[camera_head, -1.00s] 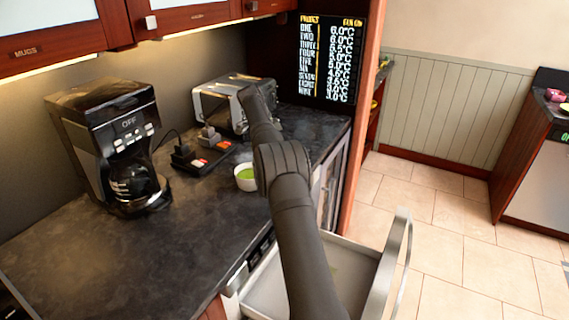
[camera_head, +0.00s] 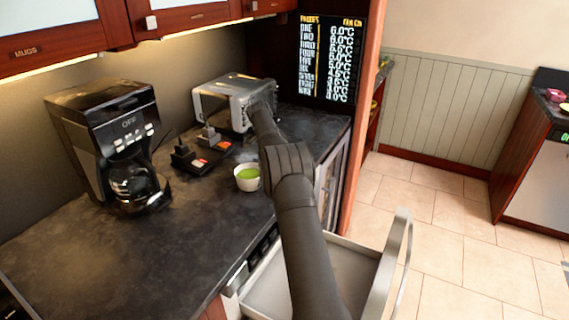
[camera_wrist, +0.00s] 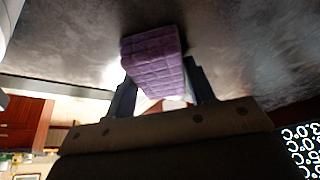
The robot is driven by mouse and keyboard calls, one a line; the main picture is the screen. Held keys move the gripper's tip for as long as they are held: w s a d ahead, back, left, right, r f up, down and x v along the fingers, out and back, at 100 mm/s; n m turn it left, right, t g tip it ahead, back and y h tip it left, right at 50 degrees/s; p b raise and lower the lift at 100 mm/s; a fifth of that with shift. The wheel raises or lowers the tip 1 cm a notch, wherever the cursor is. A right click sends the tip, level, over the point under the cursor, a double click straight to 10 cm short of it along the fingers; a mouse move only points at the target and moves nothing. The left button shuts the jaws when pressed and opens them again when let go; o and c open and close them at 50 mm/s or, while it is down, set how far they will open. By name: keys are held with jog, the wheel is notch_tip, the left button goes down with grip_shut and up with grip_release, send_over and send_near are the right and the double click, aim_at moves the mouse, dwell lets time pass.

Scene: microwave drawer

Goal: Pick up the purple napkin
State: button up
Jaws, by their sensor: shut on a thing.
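The purple napkin (camera_wrist: 154,56) shows in the wrist view as a thick folded block with a grid of creases. It sits between the two dark fingers of my gripper (camera_wrist: 160,88), which are shut on it. The dark counter surface fills the background above it in that view; I cannot tell whether the napkin touches the counter. In the head view, my arm hides the gripper and the napkin.
A toaster (camera_head: 215,98) stands at the back of the counter (camera_head: 75,245). A coffee maker (camera_head: 105,140) is at left. An open drawer (camera_head: 350,262) juts out at the front.

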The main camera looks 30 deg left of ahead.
jog(key=shift+r, duration=0.1)
jog(key=shift+r, duration=0.5)
notch_tip(320, 180, up, 3)
jog(key=shift+w+d+r, duration=0.1)
jog(key=shift+d+r, duration=0.05)
jog(key=d+r, duration=0.6)
jog(key=d, duration=0.5)
jog(key=shift+w+d+r, duration=0.15)
jog(key=shift+w+r, duration=0.1)
jog(key=shift+r, duration=0.05)
